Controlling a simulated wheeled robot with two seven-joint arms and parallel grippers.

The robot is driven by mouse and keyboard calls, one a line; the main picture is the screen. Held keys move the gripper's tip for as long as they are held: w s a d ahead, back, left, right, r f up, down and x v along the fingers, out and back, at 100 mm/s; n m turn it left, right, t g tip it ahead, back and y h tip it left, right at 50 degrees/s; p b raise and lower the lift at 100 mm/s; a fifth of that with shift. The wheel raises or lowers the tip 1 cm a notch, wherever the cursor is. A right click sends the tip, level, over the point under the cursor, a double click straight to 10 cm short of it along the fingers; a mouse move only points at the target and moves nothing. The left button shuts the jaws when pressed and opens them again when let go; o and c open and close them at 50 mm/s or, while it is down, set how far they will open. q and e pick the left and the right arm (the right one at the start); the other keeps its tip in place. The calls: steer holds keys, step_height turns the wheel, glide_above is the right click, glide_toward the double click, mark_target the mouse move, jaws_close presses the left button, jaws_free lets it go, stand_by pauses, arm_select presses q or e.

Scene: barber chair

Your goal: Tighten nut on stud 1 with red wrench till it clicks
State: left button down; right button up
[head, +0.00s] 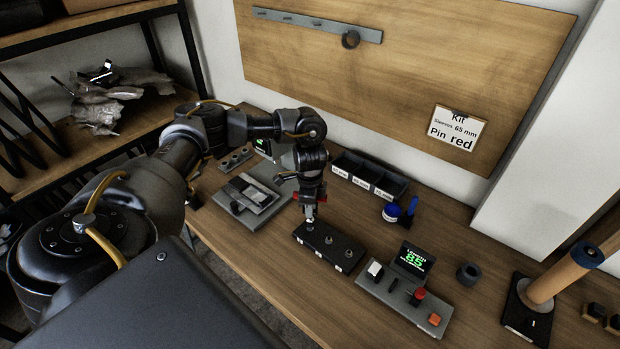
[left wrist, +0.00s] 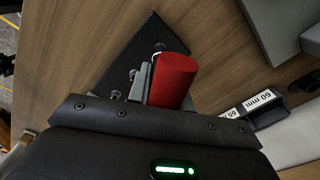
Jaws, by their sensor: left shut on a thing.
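The black stud block (head: 327,253) lies on the workbench, with studs along its top. My left gripper (head: 309,205) points down over the block's left end, at the leftmost stud (head: 309,226). It is shut on the red wrench, whose red cylindrical handle (left wrist: 175,80) fills the middle of the left wrist view. In the head view only small red patches of the wrench show beside the fingers. The block (left wrist: 125,60) also shows behind the handle in the left wrist view. The wrench's lower end and its contact with the nut are hidden. My right gripper is out of view.
A grey console (head: 405,297) with a lit display (head: 413,260) reading 85 stands right of the block. Labelled black bins (head: 368,178) stand behind. A grey fixture (head: 250,195) lies left. A blue-capped jar (head: 391,212) and a dark ring (head: 468,273) stand right.

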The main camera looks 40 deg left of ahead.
arm_select(q)
steer(key=shift+f, duration=0.7)
stand_by(0.5)
steer(key=m+b, duration=0.1)
steer(key=m, duration=0.1)
steer(key=shift+f+m, duration=0.1)
steer(key=shift+m, duration=1.2)
